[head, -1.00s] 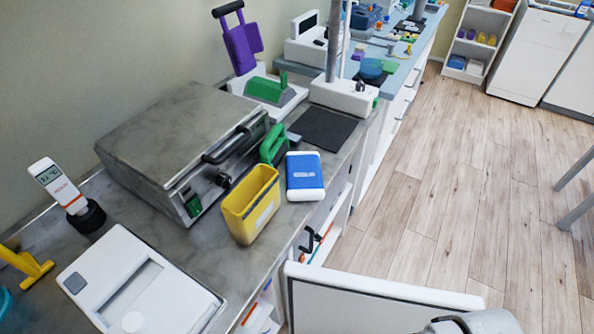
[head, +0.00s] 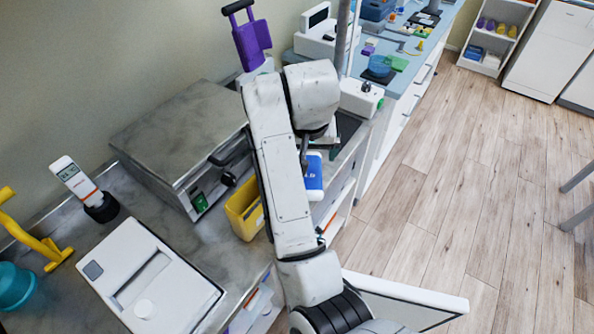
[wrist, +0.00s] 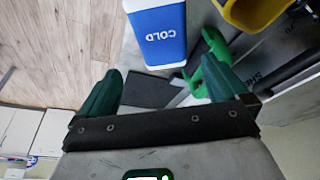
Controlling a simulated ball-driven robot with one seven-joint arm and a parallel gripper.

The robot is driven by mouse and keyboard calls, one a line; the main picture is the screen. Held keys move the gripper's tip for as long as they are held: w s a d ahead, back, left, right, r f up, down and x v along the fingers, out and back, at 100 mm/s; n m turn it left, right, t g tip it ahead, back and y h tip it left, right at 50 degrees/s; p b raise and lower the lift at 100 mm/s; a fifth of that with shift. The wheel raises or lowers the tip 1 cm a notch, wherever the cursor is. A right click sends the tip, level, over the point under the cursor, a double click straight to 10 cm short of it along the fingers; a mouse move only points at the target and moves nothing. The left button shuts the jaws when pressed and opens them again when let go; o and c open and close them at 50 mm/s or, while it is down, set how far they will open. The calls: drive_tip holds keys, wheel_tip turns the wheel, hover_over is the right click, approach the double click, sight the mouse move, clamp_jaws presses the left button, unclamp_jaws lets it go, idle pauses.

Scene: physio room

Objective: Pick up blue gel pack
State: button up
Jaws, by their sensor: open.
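The blue gel pack (head: 314,178) is a blue and white block on the counter, partly hidden behind my arm in the head view. In the head view my arm covers the gripper's fingers.
A yellow bin (head: 243,208) stands beside the pack. A green-handled item (wrist: 207,72) lies close to the right finger. A grey metal press (head: 180,130) and a white device (head: 150,280) occupy the counter. The wooden floor (head: 450,190) at right is clear.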

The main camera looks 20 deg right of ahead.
drive_tip(key=x, duration=0.4)
drive_tip(key=shift+w+a, duration=0.15)
drive_tip(key=shift+a, duration=0.05)
drive_tip(key=shift+p+x, duration=0.55)
drive_tip(key=shift+x, duration=2.7)
drive_tip(key=shift+c, duration=0.3)
drive_tip(key=c, duration=1)
drive_tip(key=shift+r, duration=0.15)
